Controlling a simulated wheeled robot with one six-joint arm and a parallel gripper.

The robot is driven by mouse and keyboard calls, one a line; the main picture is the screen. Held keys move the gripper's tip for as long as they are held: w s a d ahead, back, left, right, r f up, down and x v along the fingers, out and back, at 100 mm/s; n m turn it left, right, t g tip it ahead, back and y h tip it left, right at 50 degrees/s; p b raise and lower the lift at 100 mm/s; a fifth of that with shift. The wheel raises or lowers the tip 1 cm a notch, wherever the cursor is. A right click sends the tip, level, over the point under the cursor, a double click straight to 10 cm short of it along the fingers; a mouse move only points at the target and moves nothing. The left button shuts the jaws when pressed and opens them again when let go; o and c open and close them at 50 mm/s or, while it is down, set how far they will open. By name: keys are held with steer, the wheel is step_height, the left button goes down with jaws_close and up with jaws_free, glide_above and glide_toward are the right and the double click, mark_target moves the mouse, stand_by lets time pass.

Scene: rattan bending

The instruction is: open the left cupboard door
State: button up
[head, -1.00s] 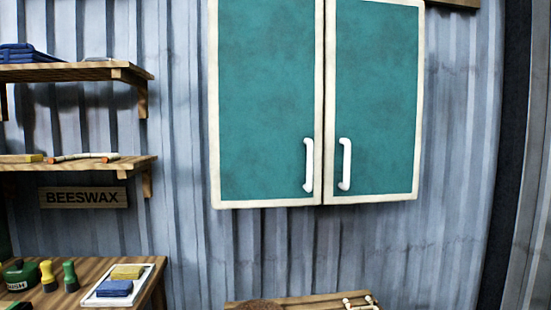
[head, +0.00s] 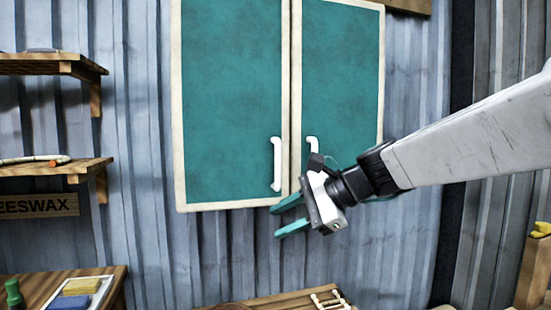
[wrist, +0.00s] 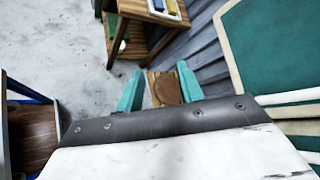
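The cupboard on the wall has two teal doors with cream frames, both shut. The left cupboard door (head: 230,95) has a white vertical handle (head: 277,163) near its lower right corner. The right door (head: 340,75) has a similar handle (head: 312,146), its lower part hidden behind my gripper. My gripper (head: 276,223) has teal fingers spread apart with nothing between them. In the head view it shows just below and right of the left handle, apart from it. The wrist view shows the open fingers (wrist: 160,68) and teal cupboard panels (wrist: 275,50) at the right.
Two wooden shelves (head: 60,168) are on the wall at the left. A workbench (head: 45,290) with a tray of blue and yellow blocks (head: 83,287) stands lower left. A low wooden surface (head: 265,302) lies below the cupboard. The wall (head: 235,250) under the doors is bare.

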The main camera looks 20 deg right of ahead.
steer(key=w+d+r+m+t+y, duration=0.1)
steer(key=w+d+r+m+t, duration=0.15)
steer(key=w+m, duration=0.2)
steer(key=w+d+r+m+t, duration=0.2)
steer(key=w+r+m, duration=0.1)
steer(key=w, duration=0.3)
step_height(320, 180, up, 3)
steer(key=m+t, duration=0.4)
steer(key=m, duration=0.3)
glide_above(278, 183)
steer(key=shift+w+d+r+h, duration=0.1)
steer(key=shift+w+d+h, duration=0.15)
steer(key=shift+d+h, duration=0.15)
steer(key=shift+w+a, duration=0.2)
jaws_close()
